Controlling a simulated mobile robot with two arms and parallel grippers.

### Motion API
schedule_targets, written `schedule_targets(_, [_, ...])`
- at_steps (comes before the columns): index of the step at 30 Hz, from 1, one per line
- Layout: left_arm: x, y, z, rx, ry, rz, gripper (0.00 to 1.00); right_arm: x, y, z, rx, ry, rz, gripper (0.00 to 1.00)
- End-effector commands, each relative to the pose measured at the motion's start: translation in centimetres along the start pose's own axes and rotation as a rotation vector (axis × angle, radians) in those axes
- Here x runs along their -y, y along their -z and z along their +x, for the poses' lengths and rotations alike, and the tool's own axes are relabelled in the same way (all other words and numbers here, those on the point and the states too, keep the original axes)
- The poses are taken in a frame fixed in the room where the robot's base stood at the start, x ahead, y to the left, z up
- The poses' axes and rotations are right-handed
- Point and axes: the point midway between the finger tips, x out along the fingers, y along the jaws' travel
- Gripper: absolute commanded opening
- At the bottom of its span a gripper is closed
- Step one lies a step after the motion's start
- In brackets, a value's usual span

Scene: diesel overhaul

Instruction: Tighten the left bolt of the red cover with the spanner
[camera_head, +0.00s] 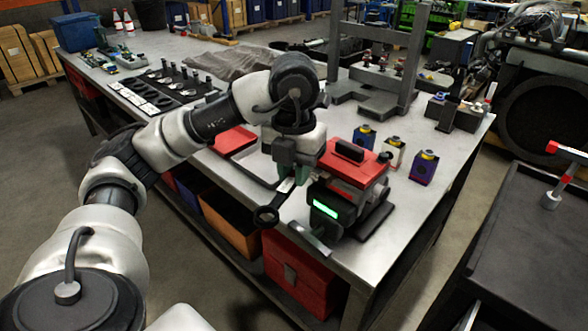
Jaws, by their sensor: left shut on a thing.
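My left gripper (290,176) points down over the front edge of the workbench and is shut on the spanner (268,214). The spanner's dark ring end hangs low and to the left, near the bench edge. The red cover (366,175) is just right of the gripper, with a black handle on top. The spanner's visible ring end is apart from the cover. I cannot make out the cover's left bolt; my gripper and the dark device in front hide part of that side. My right gripper is not in view.
A dark device with a lit green display (326,209) stands before the cover. Several small bottles (394,153) stand right of it. A red tray (232,140) lies behind my arm, and a grey press frame (375,103) stands further back. A dark cart (520,235) is at right.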

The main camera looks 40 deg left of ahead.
Motion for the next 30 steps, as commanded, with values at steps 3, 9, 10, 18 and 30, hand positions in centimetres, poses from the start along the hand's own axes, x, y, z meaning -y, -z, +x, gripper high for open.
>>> schedule_targets(3, [0.0, 0.0, -0.7, 0.002, 0.001, -0.002, 0.00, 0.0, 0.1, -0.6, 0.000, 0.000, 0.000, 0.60])
schedule_targets(9, [0.0, 0.0, -2.0, 0.002, 0.001, -0.002, 0.00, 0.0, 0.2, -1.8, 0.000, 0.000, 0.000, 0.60])
schedule_targets(10, [0.0, 0.0, -2.2, 0.002, 0.001, -0.002, 0.00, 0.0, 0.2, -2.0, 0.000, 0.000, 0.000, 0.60])
schedule_targets(18, [0.0, 0.0, -3.6, 0.002, 0.001, -0.001, 0.00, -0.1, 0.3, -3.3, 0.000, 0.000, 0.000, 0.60])
schedule_targets(30, [0.0, 0.0, -4.0, 0.002, 0.001, -0.001, 0.00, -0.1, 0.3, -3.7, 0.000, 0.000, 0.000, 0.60])
